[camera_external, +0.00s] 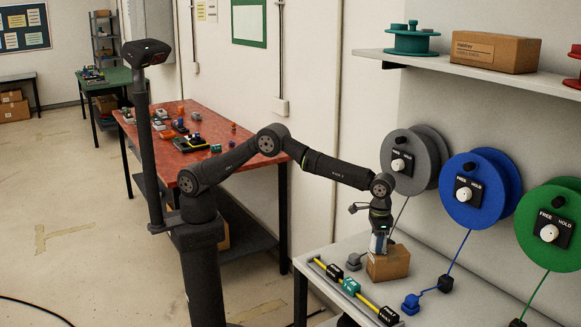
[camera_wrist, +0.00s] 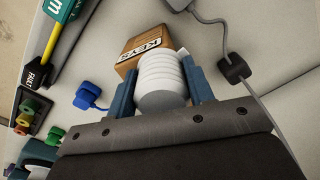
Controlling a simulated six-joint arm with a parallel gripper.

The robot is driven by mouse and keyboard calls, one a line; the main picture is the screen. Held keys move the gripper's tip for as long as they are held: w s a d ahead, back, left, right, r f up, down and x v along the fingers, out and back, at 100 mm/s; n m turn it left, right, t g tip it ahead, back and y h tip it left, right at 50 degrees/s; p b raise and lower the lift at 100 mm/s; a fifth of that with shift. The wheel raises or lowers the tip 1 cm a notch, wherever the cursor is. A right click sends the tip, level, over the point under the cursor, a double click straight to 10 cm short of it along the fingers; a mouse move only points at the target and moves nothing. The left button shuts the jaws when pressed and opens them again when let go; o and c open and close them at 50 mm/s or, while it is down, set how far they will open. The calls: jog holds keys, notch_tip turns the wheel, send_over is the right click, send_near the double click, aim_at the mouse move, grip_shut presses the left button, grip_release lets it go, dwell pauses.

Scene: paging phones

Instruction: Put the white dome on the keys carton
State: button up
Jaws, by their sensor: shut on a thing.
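The white dome (camera_wrist: 162,84), ribbed and rounded, is between the two blue fingers of my gripper (camera_wrist: 159,72) in the wrist view. My gripper is shut on it. The brown keys carton (camera_wrist: 148,44), marked KEYS, is just beyond the dome, which hides part of it. In the external view the carton (camera_external: 389,265) sits on the grey bench, and my gripper (camera_external: 379,242) points down at its upper left part. Only a little of the dome shows there. I cannot tell whether the dome touches the carton.
Grey, blue and green reels (camera_external: 481,190) with FREE/HOLD dials hang on the wall behind the bench (camera_external: 345,250). Their cords run down to plugs, with a grey plug (camera_external: 354,261) left of the carton and a blue one (camera_external: 411,304) to its right. A yellow labelled bar (camera_external: 351,287) lies in front.

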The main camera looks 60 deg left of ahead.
jog(key=shift+f, duration=0.1)
jog(key=o, duration=1)
notch_tip(320, 180, up, 12)
jog(key=shift+r, duration=0.2)
